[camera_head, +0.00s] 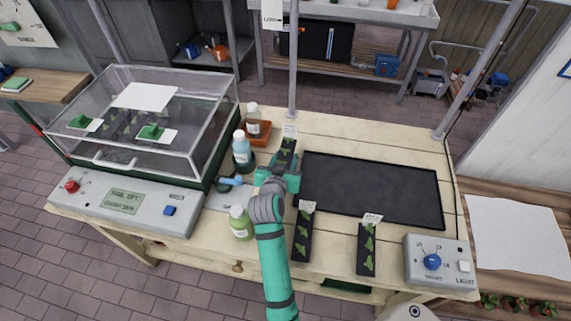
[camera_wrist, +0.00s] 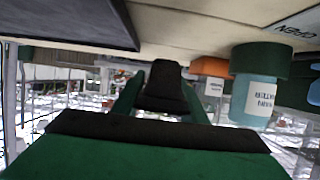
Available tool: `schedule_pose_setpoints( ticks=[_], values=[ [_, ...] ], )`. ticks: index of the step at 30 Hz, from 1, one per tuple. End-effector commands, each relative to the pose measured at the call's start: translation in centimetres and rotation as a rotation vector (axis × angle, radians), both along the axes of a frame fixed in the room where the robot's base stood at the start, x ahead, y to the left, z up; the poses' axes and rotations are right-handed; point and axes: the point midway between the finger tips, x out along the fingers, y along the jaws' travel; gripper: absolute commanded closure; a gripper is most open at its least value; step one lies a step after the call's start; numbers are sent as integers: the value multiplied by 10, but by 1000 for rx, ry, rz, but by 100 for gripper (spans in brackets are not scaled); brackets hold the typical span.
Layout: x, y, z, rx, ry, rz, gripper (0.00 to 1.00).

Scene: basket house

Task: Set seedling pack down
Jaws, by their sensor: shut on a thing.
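My green gripper (camera_head: 284,172) is over the wooden table, just left of the black mat (camera_head: 372,190). It is shut on a seedling pack (camera_head: 287,150), a narrow black strip with green leaves and a white tag at its far end. The wrist view shows the dark pack (camera_wrist: 165,88) between my two green fingers. I cannot tell whether its underside touches the table. Two similar seedling packs stand on the table nearer me, one below the mat's left end (camera_head: 302,236) and one further right (camera_head: 367,250). The mat has nothing on it.
A clear-lidded propagator (camera_head: 150,110) fills the left. A light control box (camera_head: 440,262) sits at front right.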

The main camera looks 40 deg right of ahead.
Motion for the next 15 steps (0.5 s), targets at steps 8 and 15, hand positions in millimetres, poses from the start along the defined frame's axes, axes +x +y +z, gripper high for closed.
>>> schedule_pose_setpoints(
  ticks=[8,15],
  values=[
    [10,-8,-14,-2,0,-1,88],
    [9,-8,-44,0,2,-1,88]
  ],
)
